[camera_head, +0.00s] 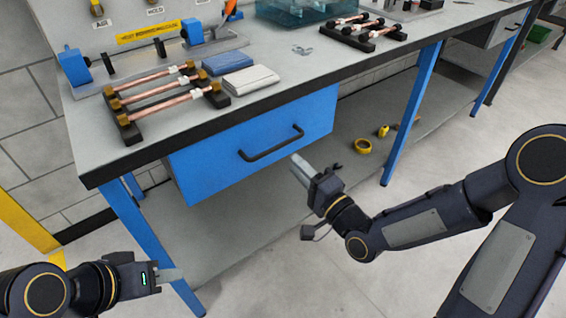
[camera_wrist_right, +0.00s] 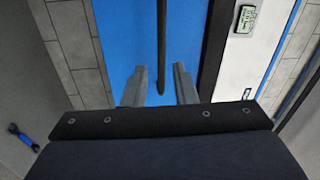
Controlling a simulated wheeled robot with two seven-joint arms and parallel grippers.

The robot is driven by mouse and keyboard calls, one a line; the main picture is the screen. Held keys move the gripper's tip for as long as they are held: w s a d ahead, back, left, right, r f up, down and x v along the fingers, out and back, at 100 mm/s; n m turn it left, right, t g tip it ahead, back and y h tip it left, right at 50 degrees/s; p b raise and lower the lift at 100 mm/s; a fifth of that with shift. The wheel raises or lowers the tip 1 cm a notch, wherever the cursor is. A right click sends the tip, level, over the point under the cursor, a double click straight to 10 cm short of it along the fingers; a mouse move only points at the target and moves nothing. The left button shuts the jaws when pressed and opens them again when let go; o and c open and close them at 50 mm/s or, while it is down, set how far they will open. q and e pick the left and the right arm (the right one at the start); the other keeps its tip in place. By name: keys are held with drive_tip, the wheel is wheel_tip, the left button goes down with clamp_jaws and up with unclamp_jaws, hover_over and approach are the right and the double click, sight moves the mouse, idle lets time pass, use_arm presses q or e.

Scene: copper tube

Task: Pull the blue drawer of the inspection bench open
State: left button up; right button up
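The blue drawer (camera_head: 225,135) sits under the bench top, its front close beneath the table edge, and looks shut. A black bar handle (camera_head: 270,149) is fixed across its front. My right gripper (camera_head: 298,165) is just below the handle's right end, pointing at the drawer. In the right wrist view its two fingers (camera_wrist_right: 159,85) are open, and the handle (camera_wrist_right: 161,45) runs down to between them. No contact shows. My left gripper (camera_head: 172,275) is low at the left, away from the drawer, with its fingers seen edge-on and nothing visible in them.
The inspection bench top (camera_head: 285,97) carries racks of copper tubes (camera_head: 155,95), a blue box (camera_head: 227,63) and a white box (camera_head: 250,80). A blue leg (camera_head: 408,115) stands right of the drawer. Yellow tape (camera_head: 362,146) lies on the lower shelf. Space before the drawer is clear apart from my arm.

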sight(278, 148)
drive_tip(key=shift+m+t, duration=0.4)
drive_tip(key=shift+m, duration=0.1)
drive_tip(key=x, duration=0.8)
drive_tip(key=shift+s+a+f, duration=0.1)
drive_tip(key=shift+s+a, duration=0.1)
clamp_jaws()
